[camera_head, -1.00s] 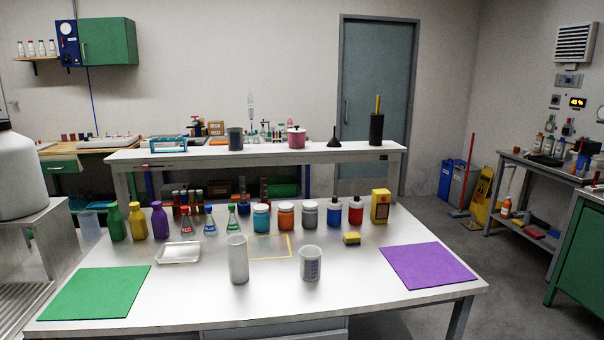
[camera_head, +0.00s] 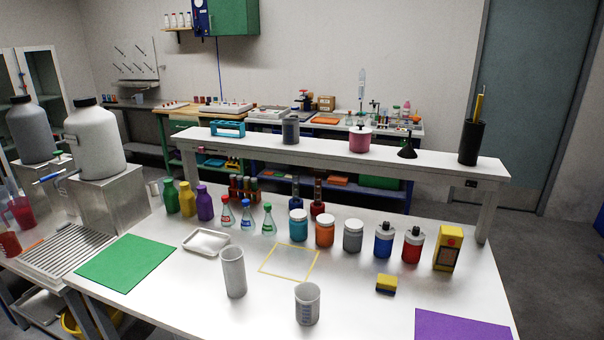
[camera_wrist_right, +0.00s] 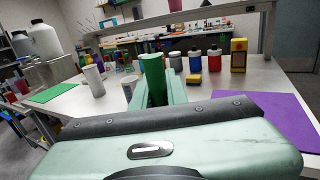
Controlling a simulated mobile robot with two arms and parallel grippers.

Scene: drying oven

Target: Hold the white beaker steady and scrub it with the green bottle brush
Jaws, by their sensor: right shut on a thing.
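The white beaker (camera_head: 308,304), with faint markings on its side, stands upright near the table's front edge in the head view. In the right wrist view the beaker (camera_wrist_right: 129,87) shows partly, just left of the held green piece. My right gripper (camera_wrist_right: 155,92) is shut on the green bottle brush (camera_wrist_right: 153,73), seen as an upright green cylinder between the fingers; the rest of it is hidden. The brush is apart from the beaker, closer to the wrist camera. My left gripper is in neither view.
A tall white cylinder (camera_head: 233,272) stands left of the beaker. A white tray (camera_head: 206,242), a yellow frame (camera_head: 270,275), a yellow sponge (camera_head: 386,284) and a row of jars and bottles lie behind. Green (camera_head: 125,262) and purple (camera_head: 462,326) mats lie at the sides.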

